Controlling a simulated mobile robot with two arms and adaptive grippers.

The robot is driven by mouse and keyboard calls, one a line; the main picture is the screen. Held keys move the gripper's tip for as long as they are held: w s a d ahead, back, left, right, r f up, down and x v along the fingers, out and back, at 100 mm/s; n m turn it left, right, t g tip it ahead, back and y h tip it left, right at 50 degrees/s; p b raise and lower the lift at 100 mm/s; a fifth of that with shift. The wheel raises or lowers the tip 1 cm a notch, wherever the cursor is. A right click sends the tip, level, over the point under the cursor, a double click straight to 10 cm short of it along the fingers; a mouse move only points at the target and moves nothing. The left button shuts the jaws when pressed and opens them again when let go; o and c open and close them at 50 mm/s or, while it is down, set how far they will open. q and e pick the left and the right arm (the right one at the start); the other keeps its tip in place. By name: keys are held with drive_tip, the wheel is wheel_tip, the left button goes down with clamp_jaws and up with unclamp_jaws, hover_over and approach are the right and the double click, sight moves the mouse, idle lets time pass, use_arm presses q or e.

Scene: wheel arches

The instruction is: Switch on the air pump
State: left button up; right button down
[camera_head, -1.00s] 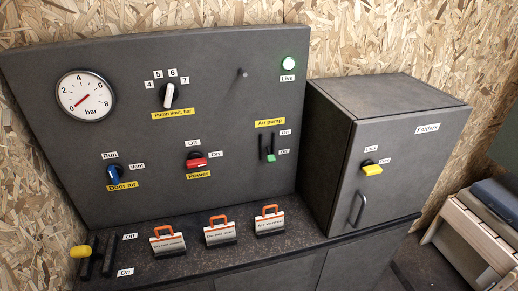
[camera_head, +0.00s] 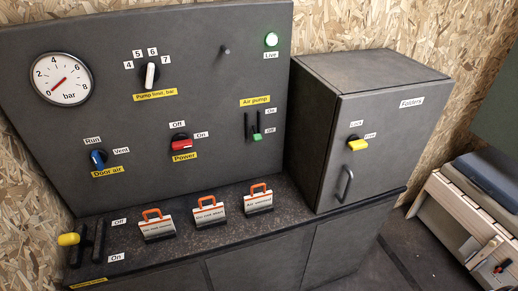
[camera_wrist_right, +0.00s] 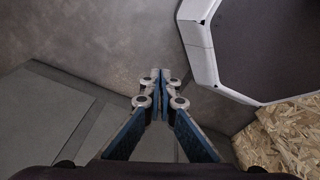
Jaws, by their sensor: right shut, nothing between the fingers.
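The air pump switch (camera_head: 257,136) is a lever with a green tip in a dark slot on the grey panel (camera_head: 215,95). It sits at the lower end of the slot, beside the Off label, under the yellow Air pump label (camera_head: 255,102). The red power knob (camera_head: 181,145) points to the On label. In the right wrist view my right gripper (camera_wrist_right: 160,78) is shut and empty, over a grey floor, away from the panel. Neither gripper shows in the head view.
A dark cabinet (camera_head: 391,120) with a yellow latch and handle stands right of the panel. Several orange-handled tags (camera_head: 208,215) stand on the counter. A yellow-handled lever (camera_head: 69,239) is at the left. A bench with drawers (camera_head: 450,215) is at the right.

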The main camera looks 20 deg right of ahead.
drive_tip(key=w+d+r+n+t+h+b, duration=0.1)
drive_tip(key=w+r+n+t+b, duration=0.15)
drive_tip(key=w+r, duration=0.45)
drive_tip(key=w+d+r+n+t+b, duration=0.1)
drive_tip(key=w+r+n, duration=0.25)
drive_tip(key=w, duration=0.85)
drive_tip(key=w+d+r+n+t+h+b, duration=0.1)
drive_tip(key=w+r+n+t, duration=0.1)
drive_tip(key=w+r, duration=0.55)
drive_tip(key=w+d+r+n+t+h+b, duration=0.15)
drive_tip(key=w+r, duration=0.35)
drive_tip(key=r, duration=0.5)
drive_tip(key=w+d+r+n+t+h+b, duration=0.1)
drive_tip(key=w+r+n+t, duration=0.15)
drive_tip(key=w+r, duration=0.5)
drive_tip(key=shift+w+a+r+n+t+y+b, duration=0.1)
drive_tip(key=shift+w+a+r+n+t+y, duration=0.6)
drive_tip(key=shift+w+r+n+t, duration=1.6)
drive_tip(key=shift+w+a+r+n+t+y+b, duration=0.2)
drive_tip(key=shift+w+a+r+n+y, duration=0.95)
drive_tip(key=shift+r+n, duration=2.45)
drive_tip(key=shift+w+a+r+n+t+y+b, duration=0.1)
drive_tip(key=shift+w+a+r+n+t+y, duration=0.15)
drive_tip(key=shift+w+r+n+t, duration=2.6)
drive_tip(key=f+n+g, duration=0.1)
drive_tip(key=s+n+g, duration=0.1)
drive_tip(key=g, duration=0.1)
drive_tip(key=shift+f, duration=0.4)
